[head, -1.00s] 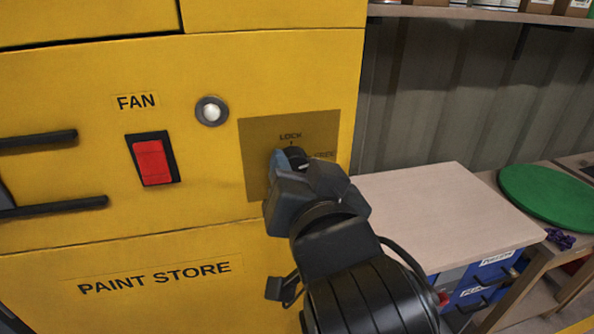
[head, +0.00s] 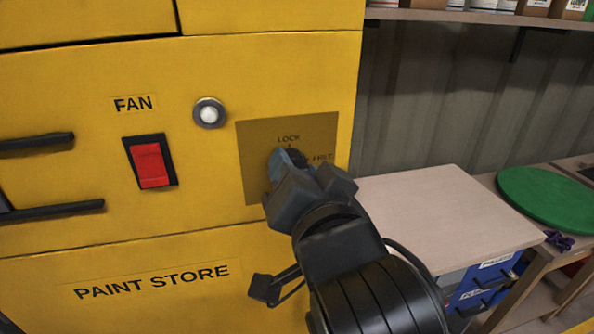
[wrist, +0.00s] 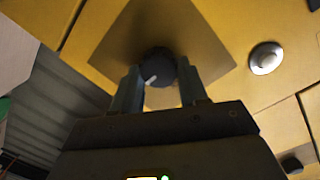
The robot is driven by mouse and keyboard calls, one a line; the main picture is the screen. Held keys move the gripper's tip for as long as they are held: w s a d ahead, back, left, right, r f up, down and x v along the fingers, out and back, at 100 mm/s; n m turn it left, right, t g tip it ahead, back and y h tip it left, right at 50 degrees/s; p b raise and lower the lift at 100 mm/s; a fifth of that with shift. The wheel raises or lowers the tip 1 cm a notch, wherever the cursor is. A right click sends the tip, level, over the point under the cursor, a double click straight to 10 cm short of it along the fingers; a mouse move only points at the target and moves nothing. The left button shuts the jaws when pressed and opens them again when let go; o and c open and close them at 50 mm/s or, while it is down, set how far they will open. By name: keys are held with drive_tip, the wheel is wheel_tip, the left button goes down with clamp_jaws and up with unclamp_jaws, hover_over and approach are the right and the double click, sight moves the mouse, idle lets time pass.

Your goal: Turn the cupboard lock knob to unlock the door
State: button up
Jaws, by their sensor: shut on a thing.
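The lock knob (wrist: 158,68) is round and dark with a pale pointer mark. It sits on a brownish square plate (head: 260,140) marked LOCK on the yellow cupboard (head: 90,85). My gripper (wrist: 157,85) has one finger on each side of the knob and is shut on it. In the head view my gripper (head: 290,160) covers most of the knob (head: 297,156) and part of the plate's lettering. In the wrist view the pointer mark lies toward the lower left of the knob.
Left of the plate are a round silver button (head: 210,113) and a red FAN switch (head: 151,164). Black bar handles (head: 50,208) stick out at the far left. A wooden worktop (head: 440,215) and a green disc (head: 550,198) stand to the right.

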drive_tip(key=o, duration=1.1)
drive_tip(key=shift+c, duration=0.2)
drive_tip(key=b+v, duration=0.1)
drive_tip(key=v, duration=0.6)
drive_tip(key=shift+s+d, duration=0.15)
drive_tip(key=shift+s, duration=0.25)
drive_tip(key=s+d+f+n+g+h, duration=0.1)
drive_tip(key=s+d+f, duration=0.5)
drive_tip(key=f, duration=0.2)
drive_tip(key=s+d+f+n+h, duration=0.1)
drive_tip(key=s+d+f+n, duration=0.1)
drive_tip(key=s+d+f, duration=0.55)
drive_tip(key=s+d+f+h, duration=0.1)
drive_tip(key=s+d, duration=0.2)
drive_tip(key=s, duration=0.5)
drive_tip(key=s+d+f+h, duration=0.1)
drive_tip(key=s+d, duration=0.3)
drive_tip(key=s, duration=0.4)
drive_tip(key=shift+s+f+n+g+h, duration=0.2)
drive_tip(key=shift+f+n+g+h, duration=0.15)
drive_tip(key=shift+f, duration=0.5)
